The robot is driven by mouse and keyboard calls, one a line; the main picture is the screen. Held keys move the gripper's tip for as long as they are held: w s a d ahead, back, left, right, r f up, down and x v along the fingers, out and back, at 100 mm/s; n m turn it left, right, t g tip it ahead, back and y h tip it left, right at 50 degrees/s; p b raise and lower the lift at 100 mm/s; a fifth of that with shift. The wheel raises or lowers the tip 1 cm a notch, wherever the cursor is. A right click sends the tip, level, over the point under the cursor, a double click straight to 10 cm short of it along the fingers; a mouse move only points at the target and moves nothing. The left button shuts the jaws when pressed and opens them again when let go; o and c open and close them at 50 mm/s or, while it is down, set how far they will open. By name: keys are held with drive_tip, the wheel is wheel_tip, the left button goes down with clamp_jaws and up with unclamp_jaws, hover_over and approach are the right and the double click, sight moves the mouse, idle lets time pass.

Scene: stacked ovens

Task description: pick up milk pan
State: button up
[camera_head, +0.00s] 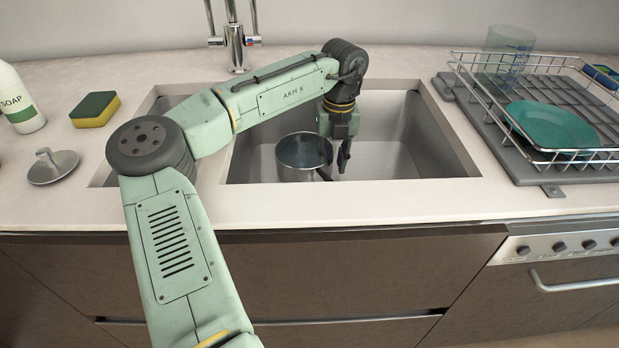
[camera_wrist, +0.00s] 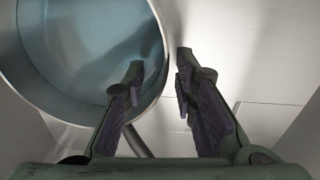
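The milk pan (camera_head: 303,157) is a round metal pan standing upright in the large sink basin, with part of its dark handle showing at its lower right. My gripper (camera_head: 344,158) points down into the basin just right of the pan. In the wrist view the pan (camera_wrist: 75,60) fills the upper left, with bluish water or a bluish inner surface. My gripper (camera_wrist: 160,66) is open there, with nothing held between its fingers. The left finger overlaps the pan's rim in the picture, and the right finger is beside it. The handle (camera_wrist: 136,142) runs below, between the fingers. I cannot tell whether they touch.
The sink basin's walls (camera_head: 425,145) surround the gripper. A wire dish rack (camera_head: 480,85) with a teal plate (camera_head: 553,126) and a glass (camera_head: 508,48) stands right. A faucet (camera_head: 235,45) is behind. A sponge (camera_head: 95,108), soap bottle (camera_head: 18,100) and sink plug (camera_head: 53,167) are left.

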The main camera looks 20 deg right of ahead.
drive_tip(key=shift+f, duration=0.1)
drive_tip(key=shift+c, duration=0.2)
clamp_jaws()
idle(0.9)
